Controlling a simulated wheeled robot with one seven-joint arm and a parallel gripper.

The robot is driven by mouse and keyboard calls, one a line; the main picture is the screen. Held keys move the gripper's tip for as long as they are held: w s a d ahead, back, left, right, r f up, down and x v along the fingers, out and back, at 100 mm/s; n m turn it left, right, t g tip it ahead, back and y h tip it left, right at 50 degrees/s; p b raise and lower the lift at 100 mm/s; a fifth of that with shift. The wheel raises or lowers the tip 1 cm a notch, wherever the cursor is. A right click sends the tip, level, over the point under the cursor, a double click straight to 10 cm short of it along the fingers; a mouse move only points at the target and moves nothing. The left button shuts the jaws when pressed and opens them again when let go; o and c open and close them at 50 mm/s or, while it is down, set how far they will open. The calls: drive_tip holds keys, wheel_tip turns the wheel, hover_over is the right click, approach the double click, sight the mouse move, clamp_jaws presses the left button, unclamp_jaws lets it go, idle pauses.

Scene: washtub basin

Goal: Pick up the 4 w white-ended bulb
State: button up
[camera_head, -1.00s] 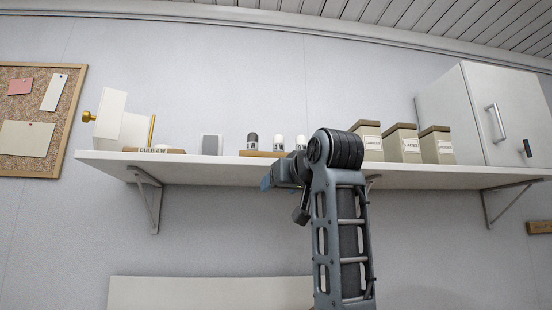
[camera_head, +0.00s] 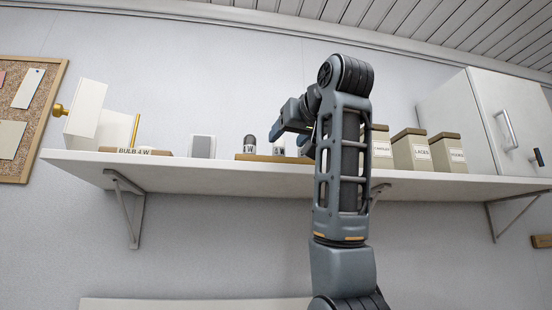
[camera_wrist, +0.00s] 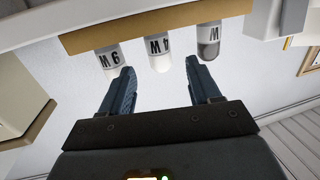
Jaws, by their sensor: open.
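The 4 W white-ended bulb (camera_wrist: 158,52) has a grey base and a white tip. It stands in the middle of a row on a wooden strip (camera_wrist: 150,20); the wrist view shows it upside down. In the head view it is partly covered by my arm (camera_head: 279,146). My gripper (camera_wrist: 160,66) is open, with one finger to each side of this bulb and the bulb's white end between the fingertips. I see no contact. A dark-ended bulb (camera_wrist: 208,42) and another white-ended bulb (camera_wrist: 109,60), labelled 6 W or 9 W, flank it.
The strip stands on a white wall shelf (camera_head: 200,166). Lidded boxes (camera_head: 410,152) and a white cabinet (camera_head: 490,115) stand to the right. A grey block (camera_head: 202,147), a "BULB 4 W" sign (camera_head: 134,151) and a white fixture with brass parts (camera_head: 98,115) are left.

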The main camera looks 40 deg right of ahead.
sight(281, 147)
drive_tip(key=x, duration=0.2)
drive_tip(key=p+x, duration=0.1)
drive_tip(key=x, duration=0.1)
drive_tip(key=p+x, duration=0.1)
drive_tip(key=x, duration=0.1)
drive_tip(key=shift+w+d+f, duration=0.15)
drive_tip(key=shift+w+f, duration=0.1)
drive_tip(key=shift+f, duration=0.15)
drive_tip(key=shift+c, duration=0.3)
drive_tip(key=c, duration=1)
drive_tip(key=shift+r, duration=0.1)
